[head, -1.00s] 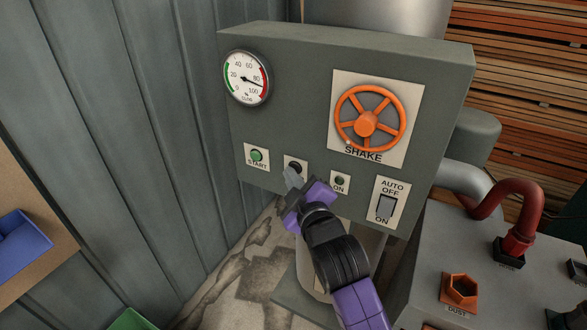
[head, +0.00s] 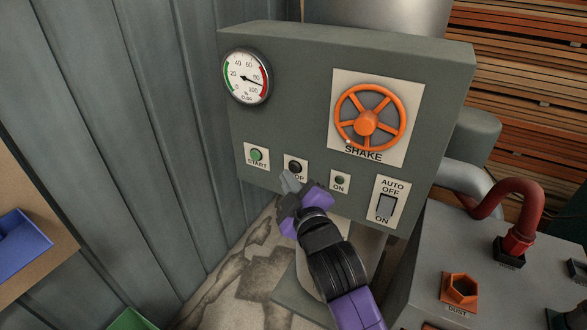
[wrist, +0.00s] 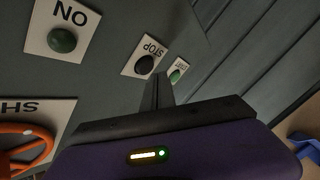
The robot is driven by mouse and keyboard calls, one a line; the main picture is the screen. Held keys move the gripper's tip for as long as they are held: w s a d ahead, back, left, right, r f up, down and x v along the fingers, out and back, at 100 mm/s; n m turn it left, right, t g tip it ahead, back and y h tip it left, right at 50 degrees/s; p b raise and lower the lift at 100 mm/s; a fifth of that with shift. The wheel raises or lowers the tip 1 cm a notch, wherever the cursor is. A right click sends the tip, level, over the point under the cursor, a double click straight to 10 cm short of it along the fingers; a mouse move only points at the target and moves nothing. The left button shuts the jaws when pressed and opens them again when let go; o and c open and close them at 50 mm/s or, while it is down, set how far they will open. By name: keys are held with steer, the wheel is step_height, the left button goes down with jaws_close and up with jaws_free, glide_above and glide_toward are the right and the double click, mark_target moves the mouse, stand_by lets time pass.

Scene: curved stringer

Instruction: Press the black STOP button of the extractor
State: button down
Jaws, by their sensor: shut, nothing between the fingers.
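The extractor's panel is a grey box (head: 300,110). Its black STOP button (head: 295,167) sits on a white plate between the green START button (head: 257,155) and the ON lamp (head: 340,181). In the wrist view the STOP button (wrist: 145,64) shows just beyond the fingertips, on its plate marked STOP. My gripper (head: 287,181) is shut and empty, its tips just below and left of the STOP button in the head view. It covers part of the STOP plate's lower edge. The fingers also show in the wrist view (wrist: 157,86). I cannot tell whether the tips touch the panel.
An orange SHAKE handwheel (head: 366,122), a gauge (head: 246,77) and an AUTO/OFF/ON switch (head: 386,206) are on the same panel. A grey machine (head: 470,265) with a red pipe (head: 520,215) stands at the right. A corrugated wall (head: 120,130) closes the left side.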

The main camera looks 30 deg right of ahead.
steer(key=shift+s+a+b, duration=0.3)
steer(key=shift+s+a, duration=0.45)
steer(key=shift+a, duration=0.3)
steer(key=shift+s+a+b, duration=0.25)
steer(key=shift+s+a, duration=0.45)
steer(key=shift+a, duration=0.3)
